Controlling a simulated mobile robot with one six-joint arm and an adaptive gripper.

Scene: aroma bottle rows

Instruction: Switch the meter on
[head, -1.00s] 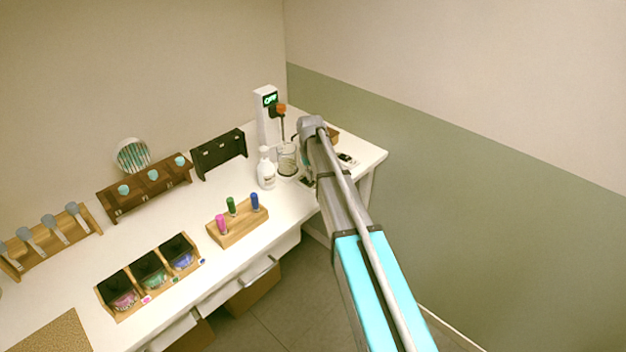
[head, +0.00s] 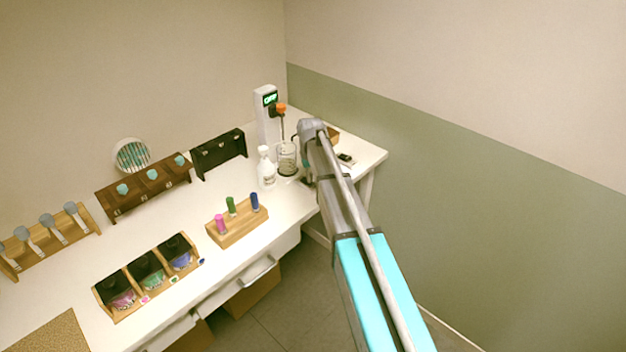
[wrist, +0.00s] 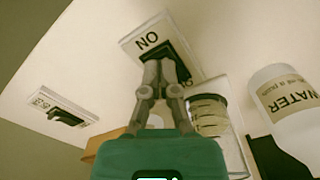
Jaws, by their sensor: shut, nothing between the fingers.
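The meter (head: 265,122) is a white upright unit at the back right of the desk, with a small lit green display (head: 270,99) too small to read surely. In the wrist view a white switch plate (wrist: 130,44) carries the word ON and a black rocker (wrist: 180,62). My gripper (wrist: 165,66) is shut and empty, its fingertips at the rocker's near edge. I cannot tell whether they touch it. The lower part of the plate is partly hidden by the fingers. In the head view my arm hides the gripper and this plate.
A glass beaker (head: 287,160) and a white bottle (head: 266,170) stand close by; the wrist view shows the beaker (wrist: 210,118) and the bottle, labelled WATER (wrist: 285,92). A second switch plate (wrist: 50,100) lies to the left. Racks and vials fill the desk's left side.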

